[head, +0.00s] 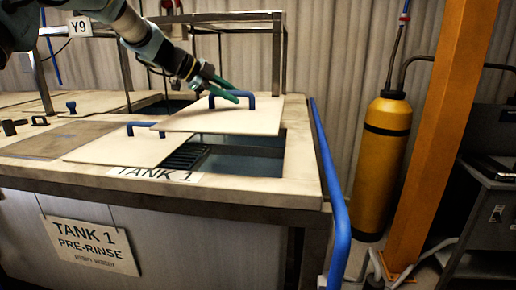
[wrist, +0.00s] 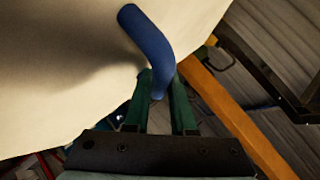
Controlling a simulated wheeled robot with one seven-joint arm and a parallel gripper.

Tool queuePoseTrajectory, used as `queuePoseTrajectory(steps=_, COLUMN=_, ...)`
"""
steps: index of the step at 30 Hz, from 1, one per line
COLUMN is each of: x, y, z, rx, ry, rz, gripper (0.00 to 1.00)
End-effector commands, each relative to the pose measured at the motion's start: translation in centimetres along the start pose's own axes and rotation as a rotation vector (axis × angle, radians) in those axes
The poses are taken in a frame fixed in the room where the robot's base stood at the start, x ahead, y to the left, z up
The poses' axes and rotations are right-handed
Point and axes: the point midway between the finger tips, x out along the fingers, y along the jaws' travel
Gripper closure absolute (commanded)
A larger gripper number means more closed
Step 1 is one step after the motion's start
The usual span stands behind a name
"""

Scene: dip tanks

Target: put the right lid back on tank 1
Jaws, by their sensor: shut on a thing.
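My gripper (head: 229,94) has green fingers shut on the blue handle (head: 248,97) of a cream lid (head: 220,120). The wrist view shows the fingers (wrist: 160,98) on the lower end of the blue handle (wrist: 148,38), with the lid (wrist: 60,60) behind it. The held lid appears raised over the back part of the tank 1 opening (head: 240,163). The front and right of that opening are uncovered, with water and a dark grating inside. The other lid (head: 115,149), with its own blue handle (head: 145,126), lies on the left of tank 1.
A blue rail (head: 338,225) runs along the tank's right side. A yellow cylinder (head: 382,150) and an orange post (head: 440,130) stand to the right. A metal frame (head: 283,55) rises behind the lid. Another partly open tank (head: 165,105) lies behind.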

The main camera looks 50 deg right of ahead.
Motion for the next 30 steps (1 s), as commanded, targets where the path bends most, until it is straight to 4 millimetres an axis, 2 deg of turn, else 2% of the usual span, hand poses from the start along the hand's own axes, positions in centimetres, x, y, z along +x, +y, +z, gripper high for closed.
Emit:
queuePoseTrajectory(steps=4, x=0.3, y=0.3, z=0.4, rx=0.002, ry=0.004, rz=0.0, gripper=1.0)
queuePoseTrajectory(steps=12, x=2.6, y=3.2, z=2.5, rx=0.002, ry=0.004, rz=0.002, gripper=1.0)
queuePoseTrajectory(steps=24, x=4.8, y=5.8, z=4.5, rx=0.001, ry=0.005, rz=0.001, gripper=1.0)
queuePoseTrajectory(steps=30, x=5.4, y=6.6, z=5.0, rx=0.005, ry=0.004, rz=0.0, gripper=1.0)
